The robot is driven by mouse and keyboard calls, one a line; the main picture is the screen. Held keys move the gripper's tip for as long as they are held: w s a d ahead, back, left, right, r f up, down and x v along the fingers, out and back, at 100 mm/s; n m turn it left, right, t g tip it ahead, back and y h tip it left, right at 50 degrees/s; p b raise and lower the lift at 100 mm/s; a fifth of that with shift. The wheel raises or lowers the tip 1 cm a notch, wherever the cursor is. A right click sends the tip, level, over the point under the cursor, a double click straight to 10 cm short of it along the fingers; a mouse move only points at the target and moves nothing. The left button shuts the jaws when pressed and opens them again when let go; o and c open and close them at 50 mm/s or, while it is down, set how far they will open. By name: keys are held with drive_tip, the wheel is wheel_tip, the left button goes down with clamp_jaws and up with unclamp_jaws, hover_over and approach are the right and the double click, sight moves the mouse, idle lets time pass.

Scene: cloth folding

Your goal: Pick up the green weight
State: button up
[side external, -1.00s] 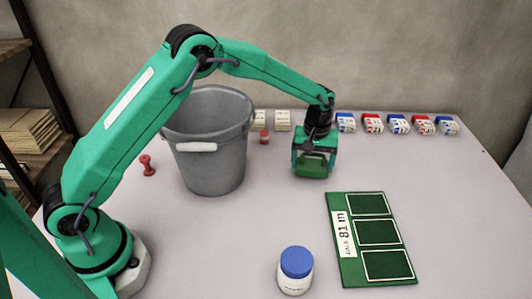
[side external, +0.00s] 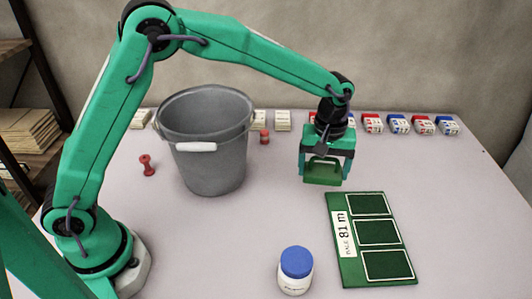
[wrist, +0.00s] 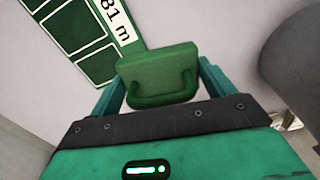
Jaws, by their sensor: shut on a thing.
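The green weight (side external: 322,176) is a small block with a loop handle. It hangs between the fingers of my gripper (side external: 326,168) in the side view, right of the bucket and behind the green board. In the wrist view the weight (wrist: 160,65) sits between the two teal fingers of my gripper (wrist: 160,90), with its handle toward the palm. My gripper is shut on it. The weight appears to be held above the table; the exact height is hard to tell.
A grey bucket (side external: 209,155) stands left of my gripper. A green board (side external: 347,270) with three outlined panels and an "81 m" label lies in front. A blue-lidded jar (side external: 295,273) stands at the front. Several small boxes (side external: 397,123) line the back edge. A red weight-like piece (side external: 147,166) lies left.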

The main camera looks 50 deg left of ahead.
drive_tip(key=shift+s+d+r, duration=0.15)
drive_tip(key=shift+d+r, duration=0.1)
idle(0.5)
